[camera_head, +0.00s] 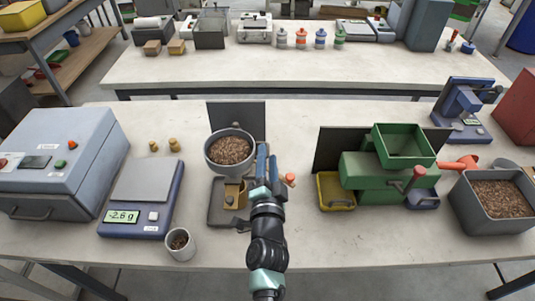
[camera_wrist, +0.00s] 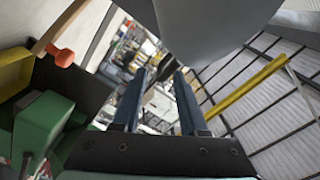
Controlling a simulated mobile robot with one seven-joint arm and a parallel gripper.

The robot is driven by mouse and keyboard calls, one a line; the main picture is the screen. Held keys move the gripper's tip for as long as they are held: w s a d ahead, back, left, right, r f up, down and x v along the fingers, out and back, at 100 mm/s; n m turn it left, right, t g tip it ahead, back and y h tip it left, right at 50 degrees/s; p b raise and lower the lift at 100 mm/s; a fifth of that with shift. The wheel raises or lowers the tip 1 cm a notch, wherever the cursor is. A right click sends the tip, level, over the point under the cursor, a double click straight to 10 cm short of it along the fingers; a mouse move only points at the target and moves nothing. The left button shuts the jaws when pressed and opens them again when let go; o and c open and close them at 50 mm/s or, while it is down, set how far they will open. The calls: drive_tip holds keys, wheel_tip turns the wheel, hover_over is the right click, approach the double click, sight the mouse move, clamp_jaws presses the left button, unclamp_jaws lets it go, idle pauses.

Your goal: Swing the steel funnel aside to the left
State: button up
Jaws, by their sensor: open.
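The steel funnel (camera_head: 213,165) is a round grey bowl filled with brown pellets. It sits at the top of a small bagging stand (camera_head: 222,215) left of centre in the head view. A large grey curved surface (camera_wrist: 205,35) fills the top of the wrist view and looks like the funnel's side. My gripper (camera_head: 267,158) is just right of the funnel, with its two blue fingers apart and nothing between them. The fingers also show in the wrist view (camera_wrist: 160,78). I cannot tell whether a finger touches the funnel.
An orange knob (camera_head: 290,180) stands close right of my gripper. A green machine (camera_head: 375,172) with a yellow tray (camera_head: 336,191) is farther right. A scale (camera_head: 146,180) and a pellet cup (camera_head: 180,252) stand to the left. A grey pellet bin (camera_head: 490,222) is far right.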

drive_tip(key=shift+w, duration=1.25)
drive_tip(key=shift+c, duration=0.2)
clamp_jaws()
drive_tip(key=shift+f, duration=0.1)
